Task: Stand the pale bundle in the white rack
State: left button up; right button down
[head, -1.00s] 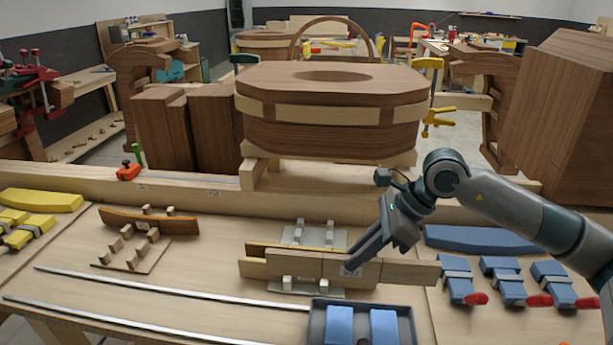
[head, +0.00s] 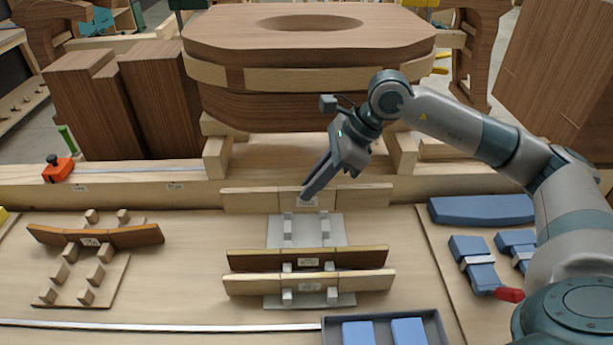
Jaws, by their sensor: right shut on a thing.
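My right gripper (head: 308,192) is shut on a pale bundle (head: 350,195) of light wood strips with a small label. It holds the bundle level, across the back end of the white rack (head: 306,240). The white rack has pairs of short upright posts and lies on the bench in the middle. A dark brown bundle (head: 260,261) and another pale bundle (head: 250,285) stand side by side in its front part. I cannot tell whether the held bundle touches the rack. My left gripper is out of view.
A wooden rack (head: 70,285) with a dark curved bundle (head: 90,238) lies at left. A large wooden form (head: 310,80) rises behind the bench beam (head: 180,185).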

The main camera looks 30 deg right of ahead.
aim_at(308, 210)
jog(key=shift+s+r, duration=0.15)
jog(key=shift+s, duration=0.1)
jog(key=shift+w+f, duration=0.15)
jog(key=shift+f, duration=0.2)
jog(key=shift+f+b, duration=0.3)
jog(key=shift+f, duration=0.15)
jog(key=shift+f+b, duration=0.65)
jog(key=shift+f, duration=1.7)
pick_arm(q)
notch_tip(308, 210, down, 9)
jog(key=b, duration=0.7)
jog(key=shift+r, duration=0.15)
pick_arm(e)
notch_tip(308, 210, down, 6)
jog(key=shift+f, duration=0.1)
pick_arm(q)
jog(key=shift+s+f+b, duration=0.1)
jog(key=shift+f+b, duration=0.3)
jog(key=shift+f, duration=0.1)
pick_arm(e)
jog(key=shift+f, duration=0.35)
jog(key=c, duration=1.7)
grip_release()
